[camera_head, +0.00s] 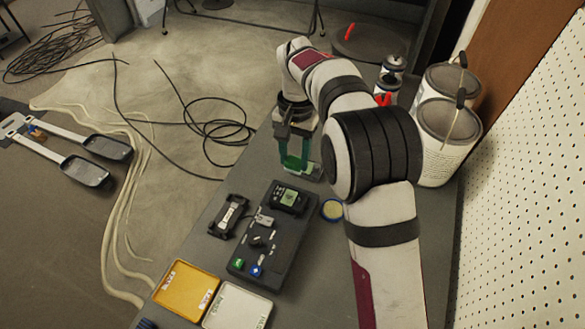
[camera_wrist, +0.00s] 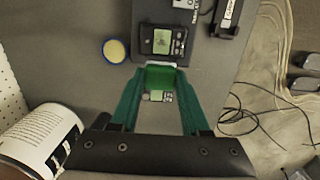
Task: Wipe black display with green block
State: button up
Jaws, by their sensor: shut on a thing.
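The black display (camera_head: 288,197) is a small dark unit with a greenish screen and buttons, at the far end of a dark console (camera_head: 250,278). It also shows near the top of the wrist view (camera_wrist: 163,42). My gripper (camera_head: 296,160) has green fingers and is shut on the green block (camera_wrist: 160,77). The block sits between the fingertips, just beyond the display's far edge and apart from the screen. In the head view the block (camera_head: 291,162) partly blends with the fingers. Its exact height above the table cannot be told.
A black bracket-like device (camera_head: 229,216) lies left of the console. A round yellow-topped tin (camera_head: 333,210) lies right of it. A yellow tray (camera_head: 186,289) and a white tray (camera_head: 237,306) are at the front. Paint cans (camera_head: 446,128) stand right of my arm.

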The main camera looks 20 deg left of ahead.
aim_at(292, 192)
jog(key=shift+f, duration=0.15)
jog(key=shift+f, duration=3.4)
jog(key=shift+s+f, duration=0.5)
jog(key=shift+s, duration=2.5)
jog(key=w, duration=0.3)
jog(key=shift+w+r, duration=0.1)
jog(key=shift+r, duration=0.05)
jog(key=shift+w+f, duration=0.2)
jog(key=shift+w, duration=0.55)
jog(key=shift+w+r, duration=0.15)
jog(key=shift+w, duration=0.5)
jog(key=shift+r, duration=3.95)
